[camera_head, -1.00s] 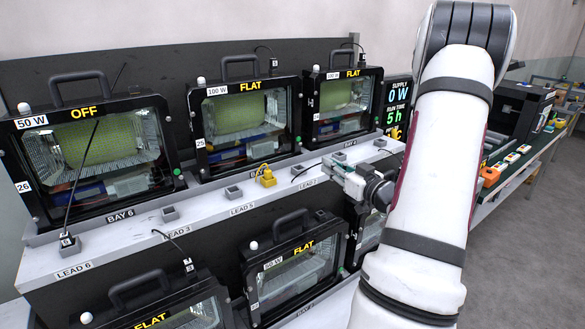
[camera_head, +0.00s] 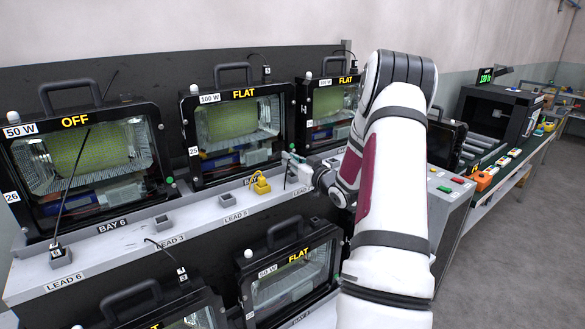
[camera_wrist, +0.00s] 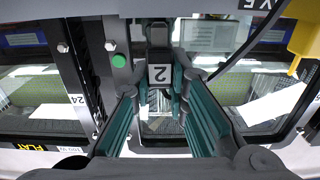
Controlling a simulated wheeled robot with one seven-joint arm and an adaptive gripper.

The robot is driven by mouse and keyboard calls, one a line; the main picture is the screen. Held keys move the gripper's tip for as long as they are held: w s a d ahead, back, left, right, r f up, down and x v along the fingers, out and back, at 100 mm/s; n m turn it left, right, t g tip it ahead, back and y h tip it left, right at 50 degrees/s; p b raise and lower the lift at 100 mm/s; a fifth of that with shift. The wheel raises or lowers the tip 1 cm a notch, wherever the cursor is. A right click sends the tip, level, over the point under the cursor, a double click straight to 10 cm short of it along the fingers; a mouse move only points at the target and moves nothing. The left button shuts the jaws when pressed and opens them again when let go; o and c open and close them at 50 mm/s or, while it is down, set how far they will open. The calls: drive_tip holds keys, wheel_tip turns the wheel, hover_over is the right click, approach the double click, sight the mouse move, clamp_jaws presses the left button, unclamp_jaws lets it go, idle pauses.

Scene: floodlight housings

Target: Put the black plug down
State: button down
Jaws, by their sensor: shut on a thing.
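My gripper (camera_head: 290,160) is above the upper shelf, just right of the yellow plug (camera_head: 262,185). In the wrist view my gripper (camera_wrist: 158,92) has its teal fingers shut on a black plug (camera_wrist: 158,52) with a white label reading 2. In the head view the held plug is too small to make out clearly; a dark cable hangs near the fingers. The yellow plug also shows at the upper right of the wrist view (camera_wrist: 306,42). I cannot tell whether the held plug touches anything below it.
Grey lead sockets (camera_head: 230,199) line the shelf edge (camera_head: 120,262). One black plug (camera_head: 58,248) stands at LEAD 6. Floodlight housings (camera_head: 238,130) stand behind the shelf and more (camera_head: 292,268) stand below. A button panel (camera_head: 450,185) is right of my arm.

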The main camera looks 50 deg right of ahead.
drive_tip(key=shift+s+f, duration=0.1)
drive_tip(key=shift+f, duration=1.25)
drive_tip(key=shift+f, duration=0.15)
drive_tip(key=c, duration=1.6)
unclamp_jaws()
drive_tip(key=shift+o, duration=0.2)
